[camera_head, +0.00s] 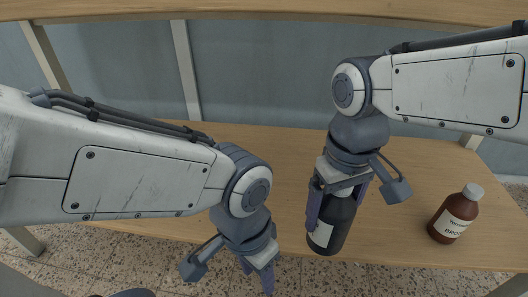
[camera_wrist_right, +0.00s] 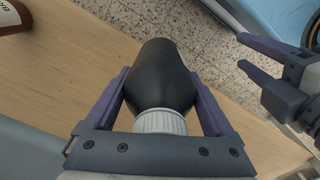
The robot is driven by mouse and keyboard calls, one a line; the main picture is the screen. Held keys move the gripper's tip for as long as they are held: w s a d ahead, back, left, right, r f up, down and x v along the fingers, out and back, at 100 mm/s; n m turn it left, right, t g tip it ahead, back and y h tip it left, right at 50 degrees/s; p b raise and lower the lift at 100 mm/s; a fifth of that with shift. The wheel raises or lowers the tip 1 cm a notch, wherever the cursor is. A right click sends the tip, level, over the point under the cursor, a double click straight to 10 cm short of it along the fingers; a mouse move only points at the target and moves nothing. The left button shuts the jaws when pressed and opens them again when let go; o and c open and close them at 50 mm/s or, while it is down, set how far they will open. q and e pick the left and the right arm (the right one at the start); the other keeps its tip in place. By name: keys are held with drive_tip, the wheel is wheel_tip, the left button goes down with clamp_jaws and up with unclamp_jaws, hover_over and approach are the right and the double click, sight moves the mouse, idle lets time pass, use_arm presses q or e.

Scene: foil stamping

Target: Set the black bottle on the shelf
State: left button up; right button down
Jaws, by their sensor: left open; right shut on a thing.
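The black bottle (camera_head: 335,222) has a pale label and hangs upright in my right gripper (camera_head: 340,205), near the front edge of the wooden shelf. In the right wrist view the black bottle (camera_wrist_right: 160,78) with its ribbed white cap sits between the two purple fingers of my right gripper (camera_wrist_right: 162,105), which are shut on it. I cannot tell whether its base touches the shelf. My left gripper (camera_head: 257,276) is open and empty, in front of the shelf edge, to the left of the bottle. It also shows at the right of the right wrist view (camera_wrist_right: 255,62).
The wooden shelf board (camera_head: 290,165) has bare room behind and between my arms. A brown bottle (camera_head: 455,214) with a white cap and label stands on it at the right. An upper board (camera_head: 270,10) crosses the top. Speckled floor (camera_head: 180,265) lies in front.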

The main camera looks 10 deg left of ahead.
drive_tip(key=w+a+f+b, duration=0.2)
drive_tip(key=w+f+b, duration=0.1)
drive_tip(key=w+a+f+b, duration=0.2)
drive_tip(key=w+f+b, duration=0.1)
drive_tip(key=f+b, duration=0.1)
drive_tip(key=w+a+f+b, duration=0.3)
drive_tip(key=f+b, duration=0.1)
drive_tip(key=shift+r, duration=0.15)
unclamp_jaws()
drive_tip(key=shift+f, duration=0.2)
drive_tip(key=shift+r, duration=0.15)
wheel_tip(320, 180, up, 8)
drive_tip(key=p, duration=0.6)
drive_tip(key=shift+f, duration=0.25)
drive_tip(key=shift+a, duration=0.1)
